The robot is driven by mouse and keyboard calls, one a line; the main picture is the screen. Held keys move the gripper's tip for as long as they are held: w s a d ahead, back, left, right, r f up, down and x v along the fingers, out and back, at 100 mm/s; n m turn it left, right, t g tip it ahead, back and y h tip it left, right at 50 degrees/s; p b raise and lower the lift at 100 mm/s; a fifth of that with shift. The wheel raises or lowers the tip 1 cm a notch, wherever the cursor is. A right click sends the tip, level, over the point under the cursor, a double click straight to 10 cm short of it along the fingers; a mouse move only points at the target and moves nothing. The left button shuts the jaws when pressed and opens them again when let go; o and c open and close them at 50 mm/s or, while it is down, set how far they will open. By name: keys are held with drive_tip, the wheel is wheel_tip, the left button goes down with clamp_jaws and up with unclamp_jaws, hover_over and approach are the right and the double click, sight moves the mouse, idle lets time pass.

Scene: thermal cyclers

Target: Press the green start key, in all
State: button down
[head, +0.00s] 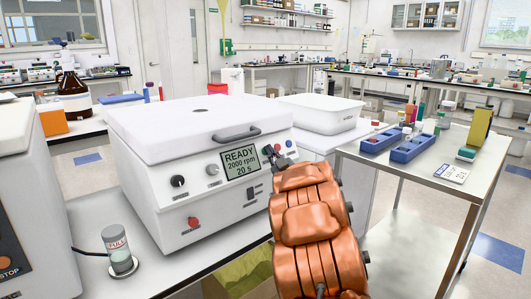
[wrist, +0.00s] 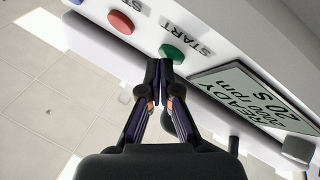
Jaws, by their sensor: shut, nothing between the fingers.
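The green start key (wrist: 172,52), labelled START, is on the white machine's front panel in the wrist view. My gripper (wrist: 159,66) is shut and empty, its fingertips at the near edge of the green key. I cannot tell whether they touch it. In the head view my gripper (head: 267,153) is at the panel just right of the display (head: 240,160), which reads READY, 2000 rpm, 20 s. The green key is hidden behind my gripper there. The white machine (head: 160,135) has its lid closed.
A red key (wrist: 121,22) sits beside the green one. A white tub (head: 320,112) is behind right. A trolley with blue racks (head: 412,148) stands to the right.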

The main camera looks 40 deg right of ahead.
drive_tip(key=shift+w+f, duration=0.1)
drive_tip(key=shift+w, duration=0.1)
drive_tip(key=shift+s, duration=0.1)
idle(0.5)
drive_tip(key=shift+s+r, duration=0.4)
drive_tip(key=shift+s, duration=0.2)
drive_tip(key=shift+p, duration=0.3)
drive_tip(key=s, duration=0.1)
drive_tip(key=s+r+p, duration=0.1)
drive_tip(key=s, duration=0.1)
drive_tip(key=s+r, duration=0.1)
drive_tip(key=shift+s+p, duration=0.3)
drive_tip(key=shift+p, duration=0.05)
drive_tip(key=shift+a, duration=0.1)
idle(0.5)
